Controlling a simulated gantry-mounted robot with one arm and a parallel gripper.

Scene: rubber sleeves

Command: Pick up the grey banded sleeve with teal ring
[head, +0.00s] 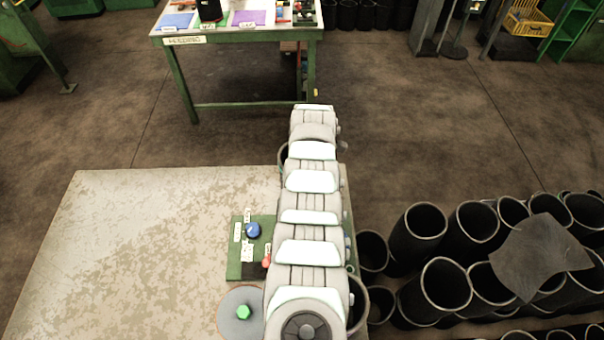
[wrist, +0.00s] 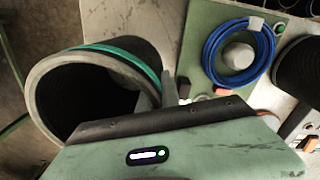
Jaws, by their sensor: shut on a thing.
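The grey banded sleeve with the teal ring (wrist: 40,88) fills the left of the wrist view. It is a dark, hollow tube with a pale grey rim facing the camera and a teal band just behind the rim. My gripper (wrist: 172,88) is at its right-hand wall and is shut on that wall. The wide green gripper body covers the lower part of the view and hides part of the sleeve. In the head view my arm hides the gripper, and I cannot make out the held sleeve surely.
A green board (head: 236,262) with a blue item (head: 253,230) lies on the worn pale table (head: 130,250). A grey disc (head: 232,312) with a green knob is in front. Many black sleeves (head: 415,235) stand at right. The table's left side is clear.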

